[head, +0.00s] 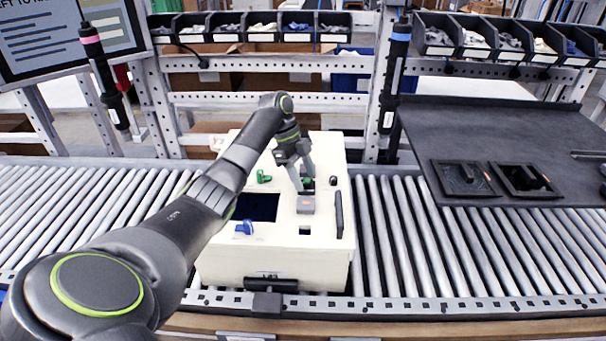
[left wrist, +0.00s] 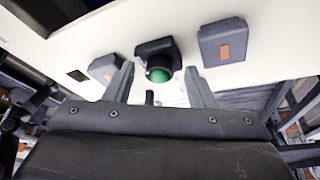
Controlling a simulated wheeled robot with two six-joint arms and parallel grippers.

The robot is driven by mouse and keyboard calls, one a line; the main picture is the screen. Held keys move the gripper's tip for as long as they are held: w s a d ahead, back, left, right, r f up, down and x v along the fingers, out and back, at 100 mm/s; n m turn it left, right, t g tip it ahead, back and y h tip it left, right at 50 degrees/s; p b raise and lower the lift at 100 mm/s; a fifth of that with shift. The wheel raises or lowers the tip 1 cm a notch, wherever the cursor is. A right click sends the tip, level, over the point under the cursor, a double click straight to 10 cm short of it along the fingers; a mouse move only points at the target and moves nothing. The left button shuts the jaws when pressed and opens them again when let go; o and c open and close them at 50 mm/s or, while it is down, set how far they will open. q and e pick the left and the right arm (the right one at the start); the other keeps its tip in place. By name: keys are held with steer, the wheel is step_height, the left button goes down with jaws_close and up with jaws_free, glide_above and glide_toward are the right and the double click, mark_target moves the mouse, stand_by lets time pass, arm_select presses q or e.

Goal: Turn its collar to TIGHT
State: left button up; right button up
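A dark screwdriver with a pink band (head: 90,40) hangs upright at the upper left, slightly tilted. Another dark screwdriver with a blue band (head: 401,36) hangs at the upper right. No TIGHT marking can be read on either, and I cannot tell which part is the collar. My left gripper (head: 322,186) is over the white housing (head: 222,262), away from both screwdrivers. Its fingers are apart, also in the left wrist view (left wrist: 160,82). Between them is a black fitting with a green end (left wrist: 158,73); I see no clear contact. My right gripper is not in view.
The housing stands on a roller conveyor (head: 400,240). It carries a green knob (head: 264,177), a blue knob (head: 245,227), a grey block (head: 305,205) and a black handle (head: 339,214). A dark tray table (head: 480,130) is at right. Parts bins (head: 262,28) line the back.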

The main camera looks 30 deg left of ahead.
arm_select(q)
steer(key=shift+a+r, duration=0.25)
steer(key=shift+r, duration=0.2)
steer(key=p+v, duration=0.6)
steer(key=v, duration=1)
steer(key=shift+r, duration=0.25)
steer(key=shift+f, duration=0.1)
